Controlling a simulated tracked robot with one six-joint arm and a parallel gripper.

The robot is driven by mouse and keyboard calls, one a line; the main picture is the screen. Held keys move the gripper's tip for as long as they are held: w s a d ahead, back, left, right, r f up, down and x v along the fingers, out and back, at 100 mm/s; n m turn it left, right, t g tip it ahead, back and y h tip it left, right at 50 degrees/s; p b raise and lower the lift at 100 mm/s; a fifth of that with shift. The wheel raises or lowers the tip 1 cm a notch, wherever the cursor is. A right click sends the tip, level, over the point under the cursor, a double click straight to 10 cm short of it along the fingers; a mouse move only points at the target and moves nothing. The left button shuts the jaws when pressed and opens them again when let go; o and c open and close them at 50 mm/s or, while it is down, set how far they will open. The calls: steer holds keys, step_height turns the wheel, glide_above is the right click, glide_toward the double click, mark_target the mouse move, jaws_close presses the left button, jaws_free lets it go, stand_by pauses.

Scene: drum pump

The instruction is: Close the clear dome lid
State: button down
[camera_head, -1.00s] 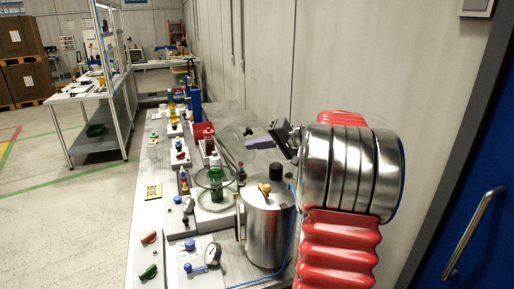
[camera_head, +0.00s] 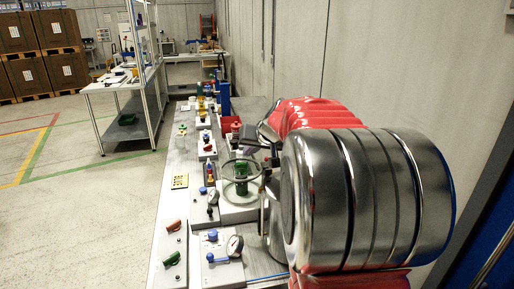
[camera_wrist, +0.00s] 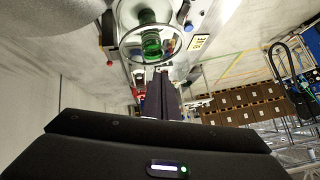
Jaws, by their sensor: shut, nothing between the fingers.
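The clear dome lid (camera_head: 228,165) is hard to see; its round rim circles the green object (camera_head: 241,180) on a light base in the head view. In the wrist view the clear rim (camera_wrist: 122,40) also rings the green object (camera_wrist: 151,36). I cannot tell whether the lid is fully seated. My gripper (camera_head: 262,134) is just behind the lid in the head view, partly hidden by my arm. In the wrist view my gripper (camera_wrist: 161,73) has its fingers together and empty, close to the rim; contact is unclear.
A gauge (camera_head: 235,245) and a blue valve (camera_head: 212,236) stand at the front of the bench. A red bin (camera_head: 231,124) is behind the lid. A metal vessel (camera_head: 274,243) at the right is mostly hidden by my arm. The wall bounds the right side.

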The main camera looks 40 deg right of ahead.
mark_target(235, 163)
steer(key=shift+w+a+f, duration=0.4)
steer(key=shift+a+f, duration=0.4)
steer(key=shift+a, duration=0.05)
steer(key=shift+w+a+f, duration=0.35)
steer(key=shift+a+f, duration=0.45)
steer(key=shift+f, duration=0.1)
steer(key=s+a+r, duration=0.3)
steer(key=s+r, duration=0.3)
steer(key=r, duration=0.5)
steer(key=shift+s+r, duration=0.15)
steer(key=shift+s, duration=0.05)
